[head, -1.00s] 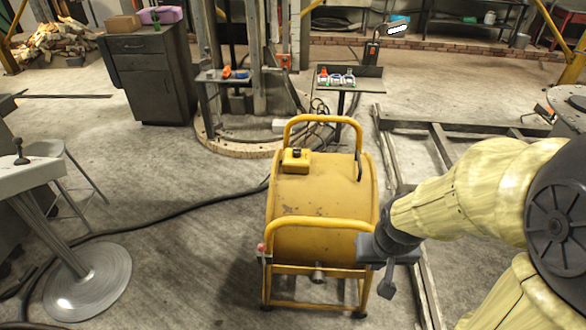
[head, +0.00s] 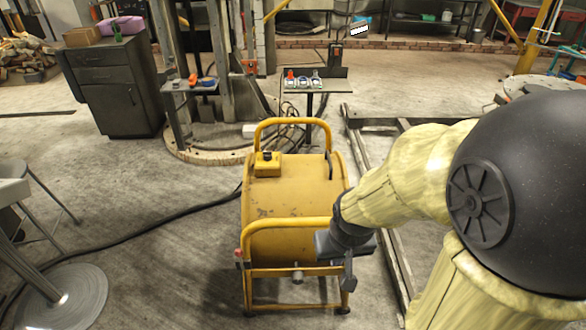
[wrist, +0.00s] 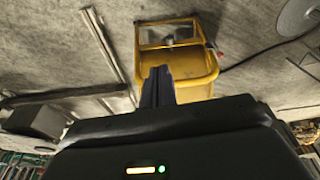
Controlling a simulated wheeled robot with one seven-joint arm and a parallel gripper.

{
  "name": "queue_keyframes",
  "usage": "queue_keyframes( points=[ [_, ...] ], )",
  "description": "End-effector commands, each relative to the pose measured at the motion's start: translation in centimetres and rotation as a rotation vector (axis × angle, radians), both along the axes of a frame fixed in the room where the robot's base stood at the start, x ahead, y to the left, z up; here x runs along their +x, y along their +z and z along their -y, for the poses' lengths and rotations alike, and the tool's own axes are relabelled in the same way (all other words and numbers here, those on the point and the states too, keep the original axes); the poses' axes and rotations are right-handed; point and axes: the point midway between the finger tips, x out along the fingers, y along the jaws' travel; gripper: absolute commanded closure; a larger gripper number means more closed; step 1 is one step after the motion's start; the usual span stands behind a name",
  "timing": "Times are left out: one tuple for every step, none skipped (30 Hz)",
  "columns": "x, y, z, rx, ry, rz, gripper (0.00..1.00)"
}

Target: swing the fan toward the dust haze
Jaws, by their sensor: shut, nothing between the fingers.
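The fan (head: 292,205) is a yellow drum in a yellow tube frame with bar handles. It stands upright on the floor in the middle of the head view. My gripper (head: 347,283) is at the fan's front right corner, beside the frame, and appears touching or very close; I cannot tell which. In the wrist view, the shut, empty fingers (wrist: 157,84) overlap the lower left of the fan (wrist: 190,68). The fan's far side is hidden. I cannot make out any dust haze.
A black cable (head: 150,236) runs across the floor from the left to the fan. Behind the fan stand a small table (head: 335,86) with tools and a column on a round base (head: 195,157). A dark cabinet (head: 112,92) is back left. Metal rails (head: 390,250) lie on the right.

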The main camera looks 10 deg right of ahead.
Motion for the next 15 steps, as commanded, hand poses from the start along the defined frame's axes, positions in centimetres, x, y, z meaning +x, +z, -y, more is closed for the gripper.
queue_keyframes(
  points=[
    [0.0,0.0,0.0,0.000,0.000,0.000,1.00],
    [0.0,0.0,0.0,0.000,0.000,0.000,1.00],
    [0.0,0.0,0.0,0.000,0.000,0.000,1.00],
    [0.0,0.0,0.0,0.000,0.000,0.000,1.00],
    [0.0,0.0,0.0,0.000,0.000,0.000,1.00],
    [0.0,0.0,0.0,0.000,0.000,0.000,1.00],
    [0.0,0.0,0.0,0.000,0.000,0.000,1.00],
    [0.0,0.0,0.0,0.000,0.000,0.000,1.00],
    [0.0,0.0,0.0,0.000,0.000,0.000,0.92],
    [0.1,0.0,0.0,0.001,-0.003,0.000,0.86],
    [0.2,0.0,0.0,0.002,-0.009,-0.001,0.80],
    [0.6,-0.1,0.0,0.006,-0.023,-0.002,0.72],
    [0.9,-0.1,0.1,0.011,-0.038,-0.004,0.67],
    [1.4,-0.2,0.1,0.017,-0.061,-0.007,0.61],
    [2.2,-0.3,0.1,0.029,-0.099,-0.010,0.53]
  ],
)
